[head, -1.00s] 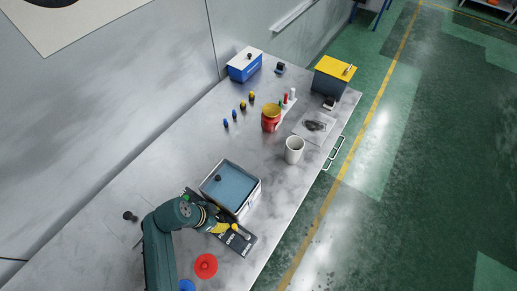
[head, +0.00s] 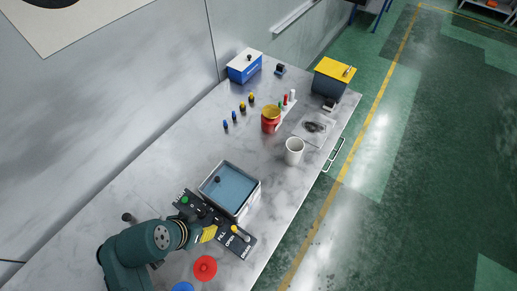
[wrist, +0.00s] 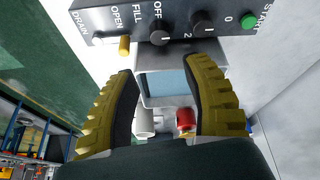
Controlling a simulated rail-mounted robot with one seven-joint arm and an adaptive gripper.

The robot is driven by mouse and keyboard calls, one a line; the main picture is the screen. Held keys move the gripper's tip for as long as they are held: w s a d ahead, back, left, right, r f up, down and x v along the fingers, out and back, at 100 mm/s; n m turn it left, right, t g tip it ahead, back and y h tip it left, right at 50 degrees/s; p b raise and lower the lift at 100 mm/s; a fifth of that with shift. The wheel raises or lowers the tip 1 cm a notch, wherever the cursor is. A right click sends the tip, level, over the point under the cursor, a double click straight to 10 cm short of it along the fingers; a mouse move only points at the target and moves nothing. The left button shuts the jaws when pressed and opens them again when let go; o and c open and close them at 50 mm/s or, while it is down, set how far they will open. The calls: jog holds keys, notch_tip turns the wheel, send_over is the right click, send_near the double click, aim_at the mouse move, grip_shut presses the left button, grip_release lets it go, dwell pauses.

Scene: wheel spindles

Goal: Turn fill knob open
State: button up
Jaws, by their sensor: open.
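A dark control panel (head: 251,246) lies in front of the basin in the head view. It carries white FILL, OPEN and DRAIN labels. A yellow knob (head: 234,229) stands by the FILL and OPEN lettering; it also shows at the top of the wrist view (wrist: 125,45). A white knob (wrist: 97,40) is beside it at DRAIN. Two black knobs and a green START button (wrist: 248,20) are farther right in the wrist view. My gripper (head: 209,233) is open and empty, left of the yellow knob and apart from it. Its yellow-padded fingers (wrist: 163,72) show in the wrist view.
A basin with a blue inside (head: 258,192) stands behind the panel. A red disc (head: 205,268) and a blue disc (head: 183,287) lie near my arm. A white cup (head: 294,151) and red pot (head: 270,122) are farther back.

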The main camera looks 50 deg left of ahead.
jog(key=w+d+r+m+t+y+p, duration=0.1)
jog(key=w+r+t+y+p, duration=0.1)
jog(key=w+r, duration=0.7)
jog(key=w+d+r+m+t+y+p, duration=0.1)
jog(key=w+r+p, duration=0.4)
jog(key=r, duration=1)
jog(key=w+d+t+y, duration=0.1)
jog(key=w+t, duration=0.1)
jog(key=w, duration=0.1)
jog(key=shift+w+r+m, duration=0.25)
jog(key=shift+w+m, duration=0.15)
